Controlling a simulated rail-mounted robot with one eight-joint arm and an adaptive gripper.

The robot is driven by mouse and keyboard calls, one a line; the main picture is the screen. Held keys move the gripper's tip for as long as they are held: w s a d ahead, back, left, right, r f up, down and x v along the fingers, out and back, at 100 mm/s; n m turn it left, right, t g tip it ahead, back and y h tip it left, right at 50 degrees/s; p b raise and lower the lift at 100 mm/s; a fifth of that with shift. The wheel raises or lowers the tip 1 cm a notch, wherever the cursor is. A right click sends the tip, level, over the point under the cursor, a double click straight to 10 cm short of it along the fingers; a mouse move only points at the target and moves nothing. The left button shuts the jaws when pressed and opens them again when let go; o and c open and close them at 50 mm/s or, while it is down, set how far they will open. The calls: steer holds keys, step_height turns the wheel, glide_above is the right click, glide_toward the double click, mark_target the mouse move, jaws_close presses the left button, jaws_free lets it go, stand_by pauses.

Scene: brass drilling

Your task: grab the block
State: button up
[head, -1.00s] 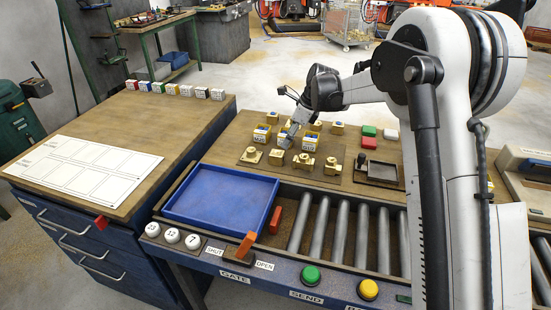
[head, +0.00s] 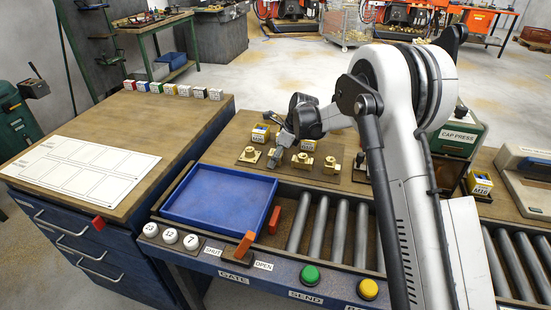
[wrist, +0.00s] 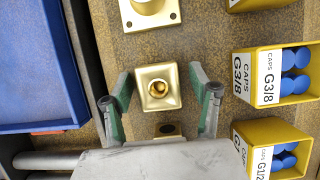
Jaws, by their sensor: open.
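A small square brass block (wrist: 143,99) with a round hole in its top sits on the brown board in the wrist view. My gripper (wrist: 161,82) is open, with one green-padded finger on each side of the block and a gap visible on both sides. In the head view my gripper (head: 274,157) points down among the brass parts on the board, behind the blue tray. It hides most of the block there.
A flanged brass part (head: 250,155) stands to the left, and other brass fittings (head: 303,161) stand to the right. Yellow cap boxes (wrist: 270,76) lie right of the block in the wrist view. The blue tray (head: 218,196) is in front, empty.

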jaws_close()
stand_by(0.3)
